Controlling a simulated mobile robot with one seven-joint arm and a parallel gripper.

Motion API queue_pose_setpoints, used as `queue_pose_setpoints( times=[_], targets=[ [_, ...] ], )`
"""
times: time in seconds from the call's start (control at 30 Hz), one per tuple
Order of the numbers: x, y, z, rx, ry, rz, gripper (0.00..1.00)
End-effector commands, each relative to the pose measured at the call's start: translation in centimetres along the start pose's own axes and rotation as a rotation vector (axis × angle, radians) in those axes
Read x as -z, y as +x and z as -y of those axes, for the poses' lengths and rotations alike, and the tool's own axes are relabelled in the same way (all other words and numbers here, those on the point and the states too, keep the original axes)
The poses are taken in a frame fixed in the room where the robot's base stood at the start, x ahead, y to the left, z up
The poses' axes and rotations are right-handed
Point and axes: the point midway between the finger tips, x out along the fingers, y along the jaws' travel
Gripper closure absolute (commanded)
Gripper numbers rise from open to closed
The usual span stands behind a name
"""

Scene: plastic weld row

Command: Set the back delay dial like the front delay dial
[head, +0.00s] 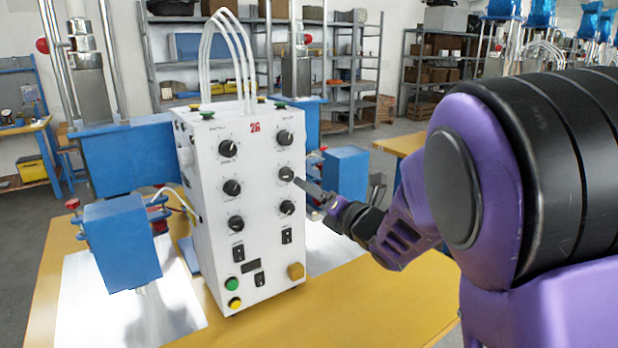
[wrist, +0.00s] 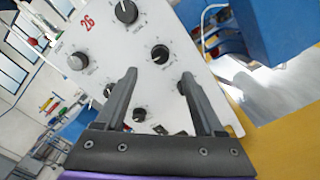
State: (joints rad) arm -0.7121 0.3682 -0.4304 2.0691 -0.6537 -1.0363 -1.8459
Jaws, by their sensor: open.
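A white control box (head: 262,225) with a red "26" stands on the table, with two columns of black dials on its face. The labels are too small to read, so I cannot tell which dials are front delay and back delay. The right column has a top dial (head: 285,138), a middle dial (head: 287,173) and a lower dial (head: 287,207). The left column has dials at top (head: 228,148), middle (head: 232,187) and bottom (head: 235,222). My gripper (wrist: 158,74) is open and empty; the middle right dial (wrist: 160,54) shows just beyond and between its fingertips.
Blue machine blocks (head: 122,242) stand on both sides. White tubes (head: 232,45) rise from the top. The yellow table (head: 395,300) is clear at front right.

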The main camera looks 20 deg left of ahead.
Motion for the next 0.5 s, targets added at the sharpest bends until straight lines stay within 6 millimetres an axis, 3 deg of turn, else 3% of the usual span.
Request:
queue_pose_setpoints(
  times=[0.2, 0.5],
  targets=[
    [0.0, 4.6, 0.0, 0.001, -0.001, -0.001, 0.3],
    [0.0, 7.7, 0.1, 0.002, 0.0, 0.0, 0.3]
  ],
)
